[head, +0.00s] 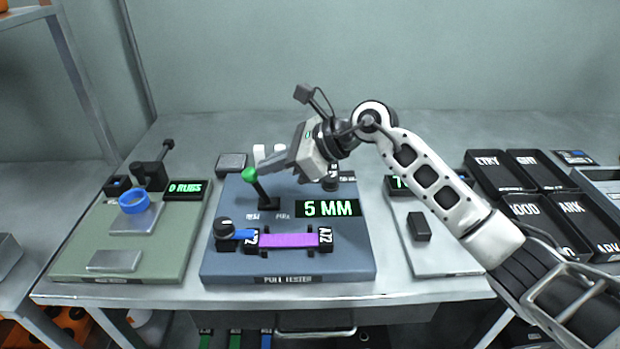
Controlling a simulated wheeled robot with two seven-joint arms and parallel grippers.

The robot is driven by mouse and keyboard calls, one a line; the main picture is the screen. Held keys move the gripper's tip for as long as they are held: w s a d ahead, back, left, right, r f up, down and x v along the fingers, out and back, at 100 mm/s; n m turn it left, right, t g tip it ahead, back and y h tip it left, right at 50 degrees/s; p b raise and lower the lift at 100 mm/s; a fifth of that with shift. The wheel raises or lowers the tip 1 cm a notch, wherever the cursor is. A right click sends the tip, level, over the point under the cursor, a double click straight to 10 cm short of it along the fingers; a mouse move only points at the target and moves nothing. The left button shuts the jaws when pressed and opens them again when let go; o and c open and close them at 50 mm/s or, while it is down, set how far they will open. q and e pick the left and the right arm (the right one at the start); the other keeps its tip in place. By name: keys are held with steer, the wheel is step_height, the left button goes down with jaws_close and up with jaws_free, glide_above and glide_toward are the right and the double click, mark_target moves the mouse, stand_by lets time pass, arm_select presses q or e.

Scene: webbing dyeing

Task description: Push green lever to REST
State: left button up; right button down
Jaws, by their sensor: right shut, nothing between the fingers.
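The green lever knob (249,175) sits atop a dark stick that rises from a black base on the blue-grey pull tester (223,268). The lever leans up and to the left, toward the side of the left label, which looks like REST; the right label looks like PULL. My right gripper (262,168) is shut and empty, its fingertips at the knob's right side, touching or very close. A purple webbing strip (288,240) lies between two clamps marked A12. The display (330,208) reads 5 MM. My left gripper is not in view.
A green rub tester (70,262) with a blue ring (133,201) and a 0 RUBS display (186,190) stands left. A grey device (465,262) is partly behind my right arm. Black labelled trays (545,215) stand at the right.

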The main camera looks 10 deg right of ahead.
steer(key=shift+w+a+r, duration=0.1)
steer(key=shift+a, duration=0.55)
steer(key=s+d+r+b, duration=0.1)
steer(key=s+d+r, duration=0.3)
steer(key=d+r, duration=0.4)
steer(key=shift+s+d+r, duration=0.25)
steer(key=shift+d+r, duration=0.1)
steer(key=shift+r, duration=0.6)
